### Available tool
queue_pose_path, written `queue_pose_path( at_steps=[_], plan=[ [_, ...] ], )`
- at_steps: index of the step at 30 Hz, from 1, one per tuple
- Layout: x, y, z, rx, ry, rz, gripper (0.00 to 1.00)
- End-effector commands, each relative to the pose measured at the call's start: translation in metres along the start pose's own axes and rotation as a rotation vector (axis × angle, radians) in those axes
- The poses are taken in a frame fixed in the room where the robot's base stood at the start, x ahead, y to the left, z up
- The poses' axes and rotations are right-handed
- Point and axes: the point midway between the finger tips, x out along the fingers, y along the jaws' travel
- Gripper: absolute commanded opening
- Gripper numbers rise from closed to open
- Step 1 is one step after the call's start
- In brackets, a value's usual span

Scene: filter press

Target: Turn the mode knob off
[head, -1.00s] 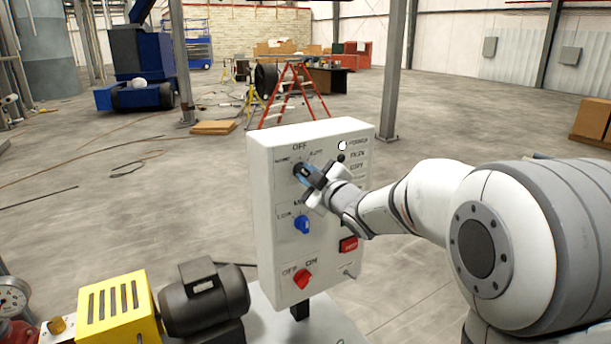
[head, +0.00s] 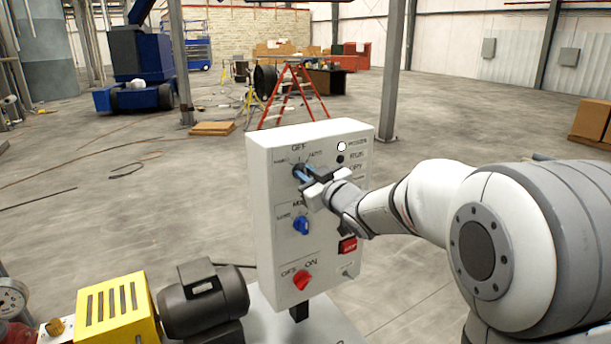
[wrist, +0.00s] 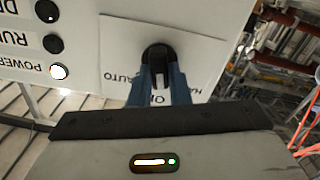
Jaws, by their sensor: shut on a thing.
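The mode knob (head: 298,168) is the black knob at the top of the white control panel (head: 268,235), below the OFF label and between the HAND and AUTO labels. In the wrist view the black knob (wrist: 157,54) shows between the blue fingertips, with the labels upside down. My gripper (head: 304,174) reaches it from the right and is shut on it; the fingers (wrist: 163,80) lie on either side of the knob. The fingers partly cover the OFF label and the knob's pointer, so I cannot tell its exact setting.
A blue knob (head: 301,225), a red switch (head: 302,280) and a red button (head: 348,245) are lower on the panel. A white lamp (head: 341,147) is lit at the upper right. A black motor (head: 205,300) and a yellow guard (head: 115,308) stand at lower left.

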Motion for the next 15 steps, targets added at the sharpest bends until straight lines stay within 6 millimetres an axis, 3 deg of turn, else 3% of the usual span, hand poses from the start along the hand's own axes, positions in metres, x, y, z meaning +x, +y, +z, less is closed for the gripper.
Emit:
queue_pose_path(
  at_steps=[15],
  plan=[
    [-0.0004,-0.0007,0.0047,0.267,-0.01,-0.002,0.0]
  ],
)
